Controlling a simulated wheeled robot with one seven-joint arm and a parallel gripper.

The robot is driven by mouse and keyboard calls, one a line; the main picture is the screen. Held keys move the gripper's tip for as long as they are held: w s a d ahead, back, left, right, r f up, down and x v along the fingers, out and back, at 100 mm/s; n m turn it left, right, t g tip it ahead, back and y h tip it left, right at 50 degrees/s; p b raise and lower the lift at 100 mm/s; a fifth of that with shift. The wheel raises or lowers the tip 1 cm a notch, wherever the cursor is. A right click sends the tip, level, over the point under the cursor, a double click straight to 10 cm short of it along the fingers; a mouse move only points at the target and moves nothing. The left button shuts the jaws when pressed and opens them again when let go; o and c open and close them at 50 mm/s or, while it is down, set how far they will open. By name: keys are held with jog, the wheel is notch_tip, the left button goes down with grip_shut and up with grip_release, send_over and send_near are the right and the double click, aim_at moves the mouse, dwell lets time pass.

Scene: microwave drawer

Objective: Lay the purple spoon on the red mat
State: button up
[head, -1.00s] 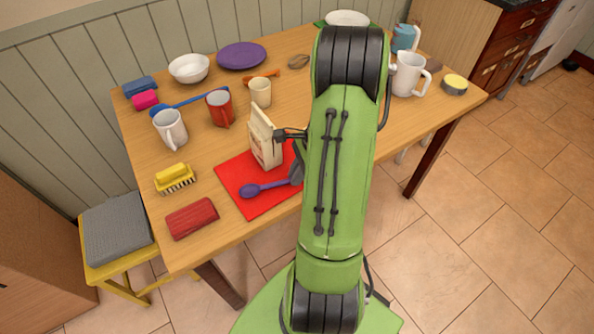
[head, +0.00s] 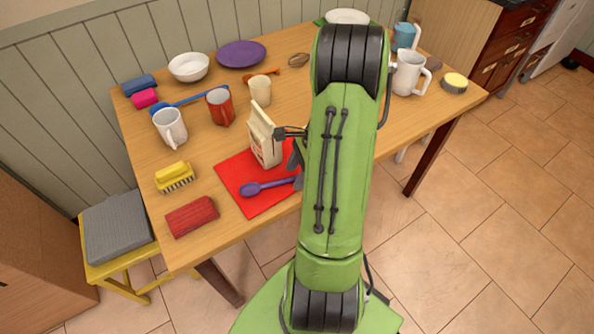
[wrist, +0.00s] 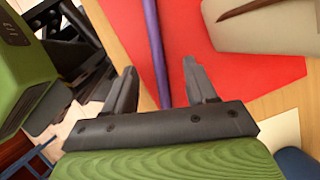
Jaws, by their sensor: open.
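The purple spoon (head: 252,190) lies on the red mat (head: 232,167), its bowl to the left and its handle running right toward my arm. In the wrist view the spoon's handle (wrist: 156,50) crosses the red mat (wrist: 215,70) and reaches past its near edge. My gripper (wrist: 159,68) is open, with one finger on each side of the handle in that picture and no visible contact. The gap between fingers and handle in depth is hard to judge. In the head view my arm hides most of the gripper.
A beige carton (head: 264,140) stands on the mat's back part, close to my gripper; it also shows in the wrist view (wrist: 265,28). A red block-like item (head: 191,217) and a yellow brush (head: 174,177) lie left of the mat. Cups and bowls stand farther back.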

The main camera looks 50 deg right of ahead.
jog(key=o, duration=0.6)
jog(key=shift+c, duration=0.2)
jog(key=p+v, duration=0.6)
jog(key=v, duration=0.9)
jog(key=shift+r+p, duration=0.35)
jog(key=shift+d, duration=0.15)
jog(key=w+a+r+n+h+p, duration=0.35)
jog(key=a+r+n, duration=0.85)
jog(key=a, duration=0.4)
jog(key=s+a+r+n+t+p, duration=0.1)
jog(key=s+a+r+n+t, duration=0.2)
jog(key=s+a+r+n, duration=0.3)
jog(key=s+a+n, duration=0.2)
jog(key=a+n, duration=0.3)
jog(key=n, duration=0.1)
jog(key=shift+s+p, duration=0.3)
